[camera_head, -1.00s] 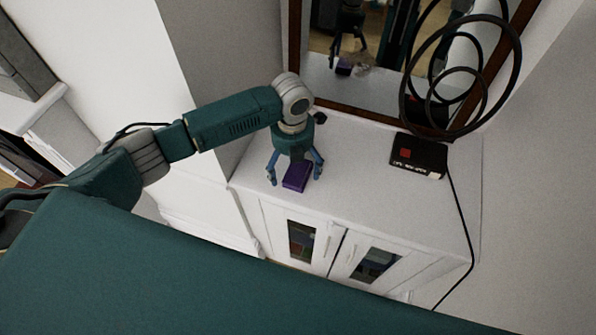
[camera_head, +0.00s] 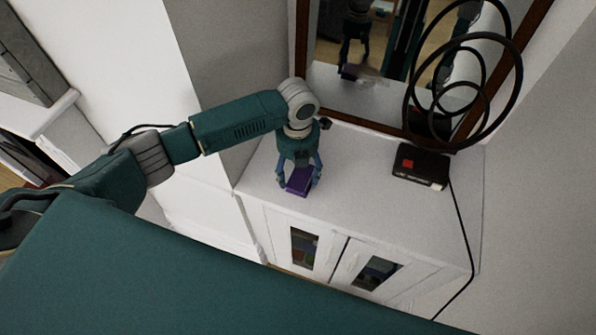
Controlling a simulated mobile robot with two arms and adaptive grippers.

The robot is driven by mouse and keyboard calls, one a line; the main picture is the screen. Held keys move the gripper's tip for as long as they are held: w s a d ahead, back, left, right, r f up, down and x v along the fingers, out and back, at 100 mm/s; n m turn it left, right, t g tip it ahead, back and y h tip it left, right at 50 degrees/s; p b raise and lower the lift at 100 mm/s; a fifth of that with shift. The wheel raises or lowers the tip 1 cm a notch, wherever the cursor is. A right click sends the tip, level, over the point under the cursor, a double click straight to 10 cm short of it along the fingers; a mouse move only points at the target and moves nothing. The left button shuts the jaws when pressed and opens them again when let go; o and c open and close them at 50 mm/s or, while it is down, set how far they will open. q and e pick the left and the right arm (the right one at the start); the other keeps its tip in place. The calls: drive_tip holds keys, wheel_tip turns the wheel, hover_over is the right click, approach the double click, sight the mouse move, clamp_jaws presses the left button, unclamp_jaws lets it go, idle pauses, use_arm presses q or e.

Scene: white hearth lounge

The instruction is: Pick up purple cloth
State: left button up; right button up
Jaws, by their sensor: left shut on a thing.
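The purple cloth (camera_head: 299,181) is a small folded block at the front left part of the white cabinet top. My left gripper (camera_head: 299,182) points down over it, with a finger on either side, and is shut on it. I cannot tell whether the cloth is clear of the cabinet top or still touches it. The mirror behind also shows the gripper and the cloth. My right gripper is not in view.
The white cabinet (camera_head: 350,180) has a mostly bare top. A black box (camera_head: 421,166) and a black ring sculpture (camera_head: 463,88) stand at its right. A framed mirror (camera_head: 345,85) rises behind. A cable (camera_head: 461,225) hangs down the right side.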

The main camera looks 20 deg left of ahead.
use_arm(q)
wheel_tip(320, 180, up, 10)
drive_tip(key=p, duration=0.8)
wheel_tip(320, 180, up, 8)
drive_tip(key=b, duration=0.1)
hover_over(298, 175)
